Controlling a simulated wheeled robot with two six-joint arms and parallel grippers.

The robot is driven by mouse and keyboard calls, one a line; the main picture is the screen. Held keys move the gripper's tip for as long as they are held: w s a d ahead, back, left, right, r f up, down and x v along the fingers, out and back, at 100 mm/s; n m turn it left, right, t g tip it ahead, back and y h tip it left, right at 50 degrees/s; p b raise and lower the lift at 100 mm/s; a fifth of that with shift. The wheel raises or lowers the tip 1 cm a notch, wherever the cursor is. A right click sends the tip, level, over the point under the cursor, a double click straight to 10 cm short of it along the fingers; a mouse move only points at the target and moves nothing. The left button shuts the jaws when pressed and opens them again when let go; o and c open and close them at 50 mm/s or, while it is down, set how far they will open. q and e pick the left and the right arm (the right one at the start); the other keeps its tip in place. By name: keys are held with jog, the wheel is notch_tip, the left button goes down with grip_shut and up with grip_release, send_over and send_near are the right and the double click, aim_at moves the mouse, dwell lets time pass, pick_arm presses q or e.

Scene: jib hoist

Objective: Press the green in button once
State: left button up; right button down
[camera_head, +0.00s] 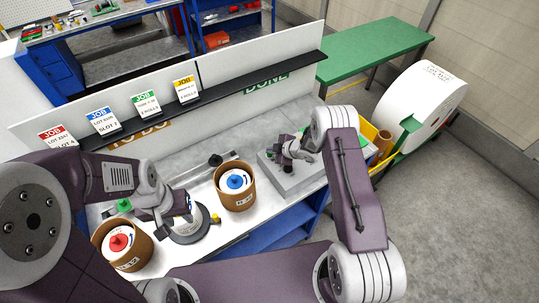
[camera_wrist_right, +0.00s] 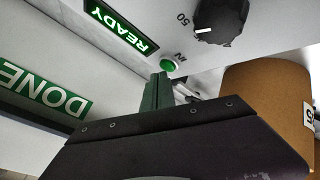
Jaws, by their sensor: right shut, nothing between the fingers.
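The green button (camera_wrist_right: 169,65), marked IN, sits on a pale panel in the right wrist view, beside a black knob (camera_wrist_right: 220,20) and a lit green READY sign (camera_wrist_right: 122,27). My right gripper (camera_wrist_right: 158,90) is shut and empty, its narrow tips close to the button. Contact cannot be told. In the head view my right gripper (camera_head: 287,152) is over a grey box (camera_head: 300,183) on the bench; I cannot make out the button there. My left gripper (camera_head: 187,203) is by a round grey device (camera_head: 188,228); its jaws are unclear.
A brown roll with a blue cap (camera_head: 236,184) stands between the grippers. A brown roll with a red cap (camera_head: 121,242) stands at the left front. A white board with a dark ledge (camera_head: 215,92) and job cards runs behind the bench. A yellow bin (camera_head: 368,132) is at right.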

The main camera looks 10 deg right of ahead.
aim_at(271, 156)
jog(key=shift+f+b, duration=0.5)
dwell(0.6)
jog(key=shift+r+p, duration=0.65)
jog(key=shift+r, duration=0.25)
notch_tip(271, 156, up, 5)
jog(key=p, duration=0.4)
jog(key=shift+r, duration=0.1)
dwell(0.3)
